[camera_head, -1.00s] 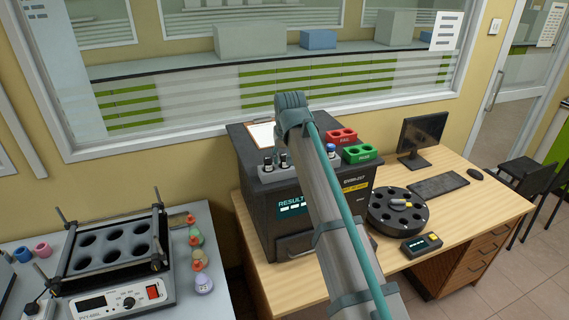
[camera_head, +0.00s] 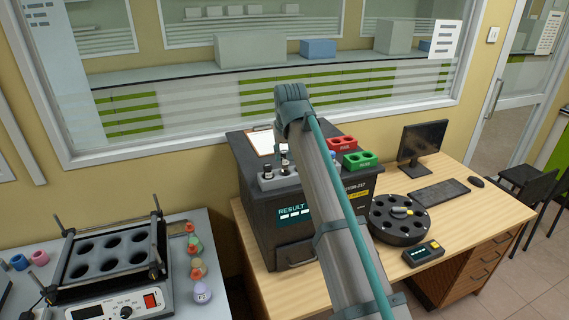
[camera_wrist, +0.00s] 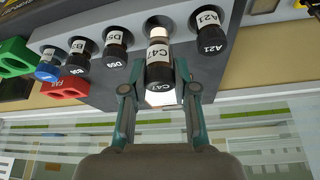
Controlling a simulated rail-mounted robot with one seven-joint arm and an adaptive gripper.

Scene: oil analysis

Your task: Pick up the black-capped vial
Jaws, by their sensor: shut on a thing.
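My gripper (camera_wrist: 159,92) is shut on a black-capped vial labelled C47 (camera_wrist: 159,60), with one finger on each side of it, in the wrist view. This vial sticks out further from the grey rack (camera_wrist: 180,18) than its neighbours; I cannot tell whether its bottom is clear of its hole. Other black-capped vials stand in the rack: A21 (camera_wrist: 208,35) on one side, D5-something (camera_wrist: 115,50) and another (camera_wrist: 78,60) on the other. A blue-capped vial (camera_wrist: 47,68) stands at the far end. In the head view my arm hides the gripper and part of the rack (camera_head: 280,181).
The rack sits on a dark analyser (camera_head: 285,232) on a wooden desk (camera_head: 460,235). Red (camera_head: 342,143) and green (camera_head: 359,160) holders, a clipboard (camera_head: 262,141), a round black carousel (camera_head: 398,220) and a monitor (camera_head: 423,140) are nearby. A window wall stands behind.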

